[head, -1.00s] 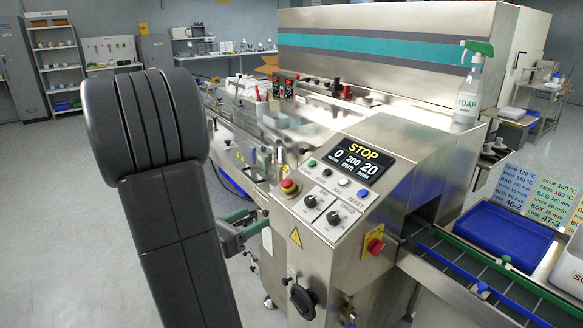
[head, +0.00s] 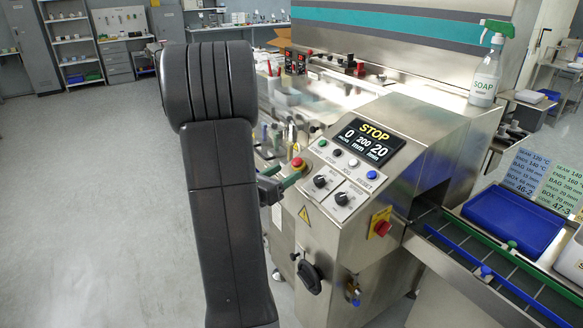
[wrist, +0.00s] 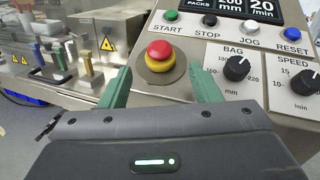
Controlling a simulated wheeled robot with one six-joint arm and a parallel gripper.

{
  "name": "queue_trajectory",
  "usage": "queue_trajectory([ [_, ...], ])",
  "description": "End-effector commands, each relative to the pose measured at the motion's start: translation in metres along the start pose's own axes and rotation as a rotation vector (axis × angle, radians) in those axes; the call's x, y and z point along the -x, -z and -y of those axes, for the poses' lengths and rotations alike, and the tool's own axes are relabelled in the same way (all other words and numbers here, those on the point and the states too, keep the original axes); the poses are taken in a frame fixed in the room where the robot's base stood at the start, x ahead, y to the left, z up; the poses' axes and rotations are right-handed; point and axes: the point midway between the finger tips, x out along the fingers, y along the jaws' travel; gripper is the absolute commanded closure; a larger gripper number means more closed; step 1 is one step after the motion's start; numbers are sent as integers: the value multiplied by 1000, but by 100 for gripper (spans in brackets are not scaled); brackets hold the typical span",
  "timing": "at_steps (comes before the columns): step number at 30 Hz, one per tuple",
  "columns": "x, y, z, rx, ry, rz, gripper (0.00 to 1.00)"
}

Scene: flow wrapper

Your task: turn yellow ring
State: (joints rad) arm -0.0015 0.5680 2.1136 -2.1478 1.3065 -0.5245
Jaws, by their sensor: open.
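The yellow ring (wrist: 163,69) is the collar under a red mushroom button (wrist: 160,50) on the machine's sloped steel panel. Its front edge shows in the wrist view; the red cap covers the rest. In the head view the ring (head: 298,169) is small and partly behind my gripper. My gripper (wrist: 160,75) is open and empty. Its two green fingers stand to the left and right of the ring in the wrist view, with a gap on each side. In the head view my gripper (head: 279,185) is close to the button, at the panel's left edge.
The START button (wrist: 171,16) and the BAG knob (wrist: 236,69) lie close by on the panel. A second red stop button (head: 381,228) is on the front face. Posts and guides stand left of the panel. The floor at left is clear.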

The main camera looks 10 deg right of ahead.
Motion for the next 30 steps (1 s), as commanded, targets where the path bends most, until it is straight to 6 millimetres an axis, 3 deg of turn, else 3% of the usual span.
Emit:
queue_trajectory([
  [7, -29, 0, 1, 0, 3, 0, 43],
  [19, -36, 0, 0, 0, 0, 0, 43],
  [26, -36, 0, 0, 0, 0, 0, 86],
  [30, -35, 0, 0, -1, 3, 0, 87],
])
